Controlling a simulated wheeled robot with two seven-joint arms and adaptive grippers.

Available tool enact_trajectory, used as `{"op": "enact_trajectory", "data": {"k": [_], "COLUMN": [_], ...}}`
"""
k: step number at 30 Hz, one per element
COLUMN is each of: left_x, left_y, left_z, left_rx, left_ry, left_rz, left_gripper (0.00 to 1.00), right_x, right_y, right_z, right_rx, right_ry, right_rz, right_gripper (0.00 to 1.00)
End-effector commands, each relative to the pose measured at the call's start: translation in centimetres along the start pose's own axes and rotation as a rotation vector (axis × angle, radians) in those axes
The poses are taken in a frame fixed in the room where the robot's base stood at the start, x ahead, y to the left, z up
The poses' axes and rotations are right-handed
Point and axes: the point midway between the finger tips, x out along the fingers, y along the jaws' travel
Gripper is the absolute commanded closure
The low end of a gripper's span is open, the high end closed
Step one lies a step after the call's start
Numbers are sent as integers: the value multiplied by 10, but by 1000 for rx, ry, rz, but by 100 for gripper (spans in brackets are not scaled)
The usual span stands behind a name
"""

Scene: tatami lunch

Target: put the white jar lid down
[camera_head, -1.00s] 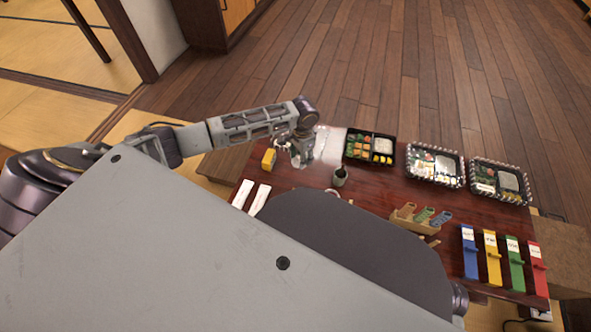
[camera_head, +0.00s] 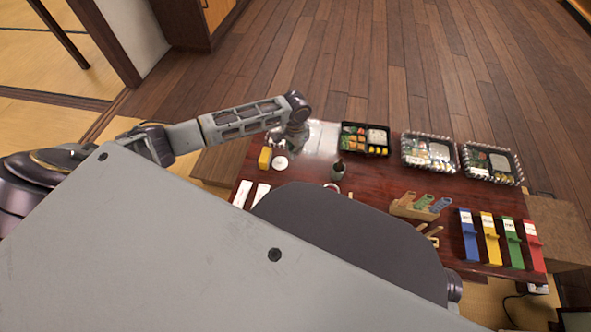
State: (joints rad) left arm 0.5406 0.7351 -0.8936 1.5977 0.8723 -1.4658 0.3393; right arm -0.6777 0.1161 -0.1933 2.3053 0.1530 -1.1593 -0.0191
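The white jar lid (camera_head: 281,162) shows as a small pale disc at the left end of the dark red table, just right of a yellow block (camera_head: 265,158). My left gripper (camera_head: 290,147) is right above it in the picture, pointing down. The fingers are small and blurred against the shiny tabletop, so I cannot tell whether they touch the lid or how far apart they are. Whether the lid rests on the table is also unclear. A small dark jar (camera_head: 338,170) stands to the right. My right gripper is not in view.
Three food trays line the far edge: one black (camera_head: 365,139), two with patterned rims (camera_head: 430,152) (camera_head: 492,163). White packets (camera_head: 257,195) lie at the near left. A wooden holder (camera_head: 412,206) and several coloured boxes (camera_head: 490,240) stand at right. My own grey body hides the near edge.

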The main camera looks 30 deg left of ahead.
Motion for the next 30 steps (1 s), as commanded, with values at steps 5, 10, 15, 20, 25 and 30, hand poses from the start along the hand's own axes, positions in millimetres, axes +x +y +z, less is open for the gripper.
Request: {"op": "enact_trajectory", "data": {"k": [5, 10, 15, 20, 25, 30], "left_x": [0, 0, 0, 0, 0, 0], "left_y": [0, 0, 0, 0, 0, 0], "left_z": [-1, -1, -1, -1, -1, -1], "left_rx": [-39, -69, -79, -79, -78, -78], "left_ry": [3, 4, 4, 4, 4, 4], "left_rz": [1, 2, 2, 2, 2, 2], "left_gripper": [100, 100, 100, 100, 100, 100], "right_x": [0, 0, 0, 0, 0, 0], "right_y": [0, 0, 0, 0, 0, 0], "right_z": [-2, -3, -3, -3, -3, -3], "right_rx": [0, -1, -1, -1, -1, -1], "right_ry": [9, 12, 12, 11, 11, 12], "right_rz": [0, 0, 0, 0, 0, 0], "right_gripper": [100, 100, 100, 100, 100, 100]}}
